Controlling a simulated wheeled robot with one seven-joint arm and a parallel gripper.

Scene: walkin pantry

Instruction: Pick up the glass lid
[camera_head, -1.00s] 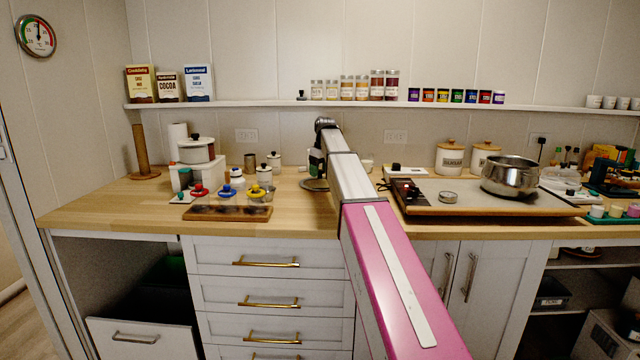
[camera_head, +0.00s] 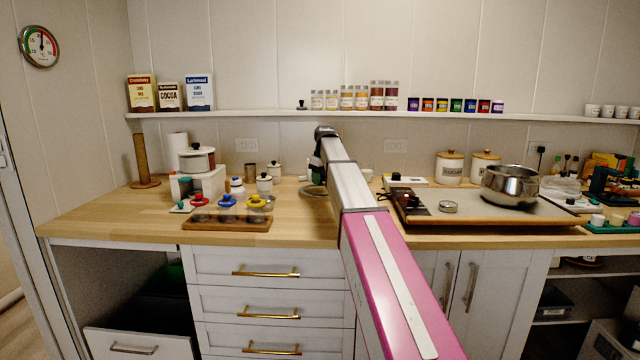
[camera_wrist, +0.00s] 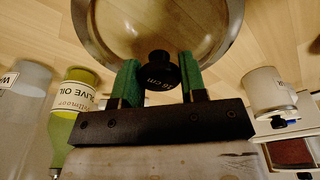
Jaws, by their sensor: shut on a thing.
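The glass lid (camera_wrist: 105,28) fills the top of the wrist view, a clear disc with a metal rim. Its black knob (camera_wrist: 158,70), marked in cm, lies between the two green fingertips of my gripper (camera_wrist: 160,78). My gripper is shut on the knob. In the head view the lid (camera_head: 308,190) shows as a ring low over the wooden counter, partly hidden by my arm. I cannot tell whether the lid touches the counter.
A steel pot (camera_head: 510,187) sits on the right-hand tray (camera_head: 470,213). Bare counter (camera_head: 110,207) shows at left.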

